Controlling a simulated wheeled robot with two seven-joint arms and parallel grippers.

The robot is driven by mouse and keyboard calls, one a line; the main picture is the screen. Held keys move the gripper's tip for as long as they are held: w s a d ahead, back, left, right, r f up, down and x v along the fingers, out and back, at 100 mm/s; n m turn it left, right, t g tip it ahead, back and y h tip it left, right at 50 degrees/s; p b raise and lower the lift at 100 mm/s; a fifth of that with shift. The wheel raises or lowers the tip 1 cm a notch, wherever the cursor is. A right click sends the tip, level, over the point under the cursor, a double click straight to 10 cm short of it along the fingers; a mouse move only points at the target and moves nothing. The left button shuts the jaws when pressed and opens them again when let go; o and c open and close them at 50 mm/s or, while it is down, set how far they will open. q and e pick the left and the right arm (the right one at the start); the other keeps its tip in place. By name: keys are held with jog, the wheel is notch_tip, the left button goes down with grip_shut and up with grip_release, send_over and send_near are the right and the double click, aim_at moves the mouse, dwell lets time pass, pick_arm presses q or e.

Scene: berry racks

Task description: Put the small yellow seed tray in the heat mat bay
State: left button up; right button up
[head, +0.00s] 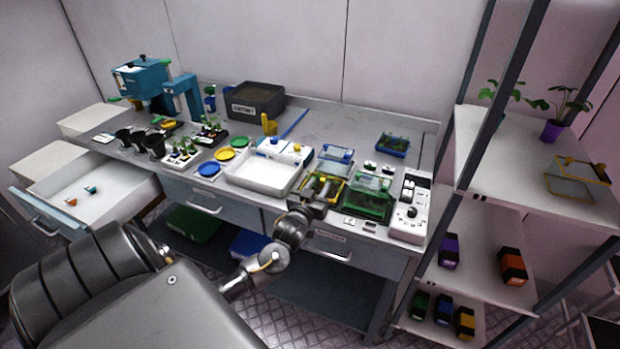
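A small yellow seed tray (335,201) with green seedlings sits on the bench, left of a green tray with a clear lid (368,193). My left gripper (312,203) is at the yellow tray's front left corner and hides part of it. Its fingers are dark and small here, so I cannot tell whether they are open or shut on the tray. I cannot make out a clearly marked heat mat bay. A white control box with a knob (409,209) stands right of the green tray. My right gripper is not in view.
A blue-framed clear lid (336,154) is behind the yellow tray, and a blue seedling tray (392,145) farther back right. A white basin (262,175) is at left. Bare bench shows toward the back.

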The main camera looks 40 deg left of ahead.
pick_arm(q)
jog(key=b+v, duration=0.1)
jog(key=v, duration=0.9)
jog(key=shift+s+d, duration=0.1)
